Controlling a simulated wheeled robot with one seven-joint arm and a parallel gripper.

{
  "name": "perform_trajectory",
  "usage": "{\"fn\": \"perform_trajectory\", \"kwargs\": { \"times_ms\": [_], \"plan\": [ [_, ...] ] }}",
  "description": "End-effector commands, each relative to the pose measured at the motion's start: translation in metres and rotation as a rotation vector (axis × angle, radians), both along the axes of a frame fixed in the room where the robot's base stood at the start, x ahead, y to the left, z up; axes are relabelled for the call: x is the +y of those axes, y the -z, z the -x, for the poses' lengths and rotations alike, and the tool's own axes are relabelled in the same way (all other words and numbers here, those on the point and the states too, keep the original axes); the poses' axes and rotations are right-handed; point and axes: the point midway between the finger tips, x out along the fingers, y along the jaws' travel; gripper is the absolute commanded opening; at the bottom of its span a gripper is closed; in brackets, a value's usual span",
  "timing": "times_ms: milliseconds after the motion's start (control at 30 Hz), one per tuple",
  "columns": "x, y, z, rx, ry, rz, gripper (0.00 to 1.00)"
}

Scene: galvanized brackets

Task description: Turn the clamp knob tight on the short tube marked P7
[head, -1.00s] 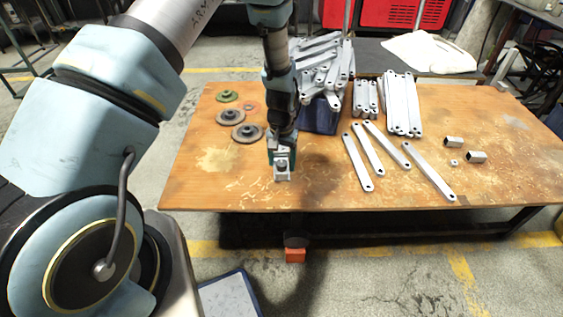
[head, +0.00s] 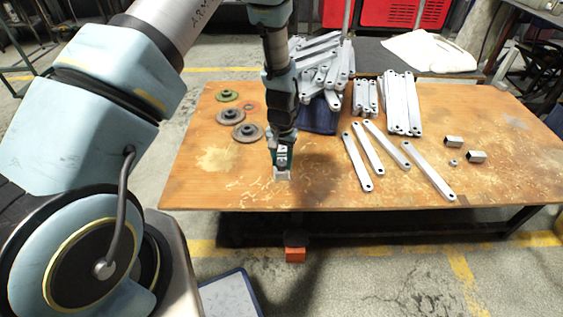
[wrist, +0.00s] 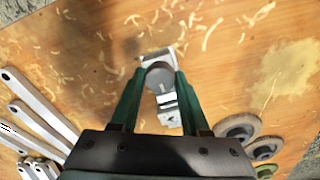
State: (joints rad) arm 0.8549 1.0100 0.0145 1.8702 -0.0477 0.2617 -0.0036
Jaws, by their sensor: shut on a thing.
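My gripper (head: 282,166) points down at the front edge side of the wooden table, shut on a round grey knob (wrist: 160,76). In the wrist view the two green fingers press on either side of the knob. The knob sits on a small silvery clamp (wrist: 168,112), whose pale metal base also shows under the fingers in the head view (head: 282,176). The fingers hide much of the clamp. I cannot read a P7 mark, nor tell whether a tube is in the clamp. Two short square tubes (head: 453,141) (head: 477,157) lie at the right.
Several flat brackets (head: 428,170) lie right of my gripper. Stacked brackets (head: 401,104) and a heaped dark blue bin (head: 319,118) stand behind. Round discs (head: 247,132) lie to the left. A small nut (head: 453,162) lies near the tubes. The front left of the table (head: 215,185) is clear.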

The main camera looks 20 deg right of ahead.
Motion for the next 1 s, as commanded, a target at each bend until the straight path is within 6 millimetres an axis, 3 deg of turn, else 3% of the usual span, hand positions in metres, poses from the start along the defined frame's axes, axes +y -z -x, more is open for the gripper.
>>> {"fn": "perform_trajectory", "kwargs": {
  "times_ms": [333,433,1000],
  "plan": [
    [0.0001,-0.0002,0.0001,0.0,0.008,0.0,0.0],
    [0.0003,-0.001,-0.0004,0.001,0.115,0.001,0.0],
    [0.0003,-0.0029,0.0001,0.001,1.452,0.001,0.0]
  ]
}}
